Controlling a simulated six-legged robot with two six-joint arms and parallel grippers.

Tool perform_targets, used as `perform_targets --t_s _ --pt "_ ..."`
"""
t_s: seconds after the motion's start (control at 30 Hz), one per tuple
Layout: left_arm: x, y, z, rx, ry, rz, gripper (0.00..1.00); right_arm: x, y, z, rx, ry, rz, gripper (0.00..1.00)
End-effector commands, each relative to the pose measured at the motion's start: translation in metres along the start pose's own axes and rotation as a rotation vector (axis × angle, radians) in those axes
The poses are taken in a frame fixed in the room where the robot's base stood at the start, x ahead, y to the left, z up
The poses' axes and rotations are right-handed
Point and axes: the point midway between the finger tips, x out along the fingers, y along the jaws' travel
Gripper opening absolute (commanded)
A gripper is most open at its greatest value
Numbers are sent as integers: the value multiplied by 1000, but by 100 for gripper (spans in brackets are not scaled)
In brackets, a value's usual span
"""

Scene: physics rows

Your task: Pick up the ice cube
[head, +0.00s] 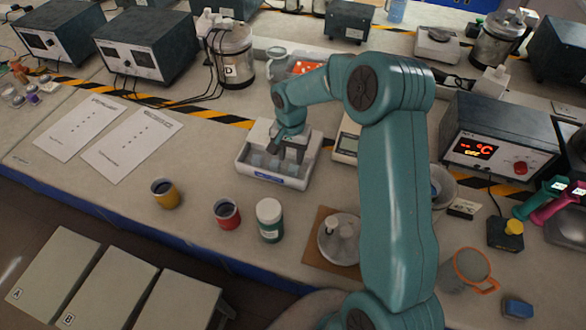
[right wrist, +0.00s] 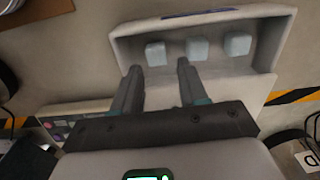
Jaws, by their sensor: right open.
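A white tray (head: 245,170) on the bench holds pale ice cubes. The right wrist view shows three in a row: a left ice cube (right wrist: 155,53), a middle ice cube (right wrist: 197,48) and a right ice cube (right wrist: 238,43), inside the tray (right wrist: 290,25). My right gripper (head: 290,155) is over the tray in the head view, partly hiding its contents. In the right wrist view the gripper (right wrist: 157,70) is open, its fingertips apart at the tray's open side. The left cube appears in line with the gap; I cannot tell the depth. My left gripper is out of view.
A scale (head: 345,145) stands right of the tray. A green-labelled jar (head: 269,220), a red cup (head: 227,213) and a yellow cup (head: 166,194) stand in front. A heater box (head: 500,140) is at the right.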

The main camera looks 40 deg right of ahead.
Motion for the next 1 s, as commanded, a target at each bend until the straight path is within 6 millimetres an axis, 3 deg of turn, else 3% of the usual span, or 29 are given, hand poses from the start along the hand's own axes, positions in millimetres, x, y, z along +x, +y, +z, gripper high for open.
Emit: perform_targets --t_s 0.17,0.5,0.73,0.87,1.0 --pt "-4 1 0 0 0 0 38 12 0 0 0 -2 0 43" --pt "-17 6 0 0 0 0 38 58 3 -1 0 -1 0 43" --pt "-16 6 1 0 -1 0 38 60 3 -1 0 0 -1 43" --pt "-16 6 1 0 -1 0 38 60 3 -1 0 0 -1 7" --pt "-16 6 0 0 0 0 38 60 3 -1 0 0 -1 7"
